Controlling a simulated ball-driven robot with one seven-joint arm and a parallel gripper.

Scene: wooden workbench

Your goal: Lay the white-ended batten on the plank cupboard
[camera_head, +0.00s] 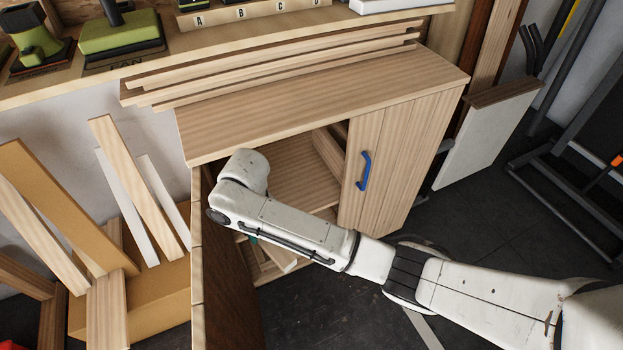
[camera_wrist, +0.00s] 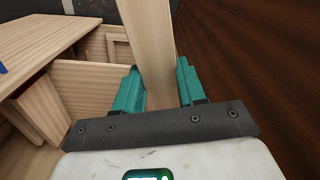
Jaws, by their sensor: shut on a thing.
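The plank cupboard (camera_head: 320,96) stands in the middle of the head view, its flat top bare at the front. Its right door with a blue handle (camera_head: 364,170) is shut; its left door (camera_head: 232,285) is open, showing a dark brown inner face. My gripper (camera_wrist: 158,68) has teal fingers shut on a pale wooden batten (camera_wrist: 148,35), which runs away from the camera between them. No white end shows on it in the wrist view. In the head view my arm hides most of the gripper, low at the cupboard's open side beside the open door.
Several long battens (camera_head: 270,68) lie along the back of the cupboard top. A bin (camera_head: 160,298) of upright boards stands left of the cupboard. The shelf above (camera_head: 55,92) carries green-topped tools (camera_head: 120,32). A white panel (camera_head: 487,135) and dark metal racks stand at right.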

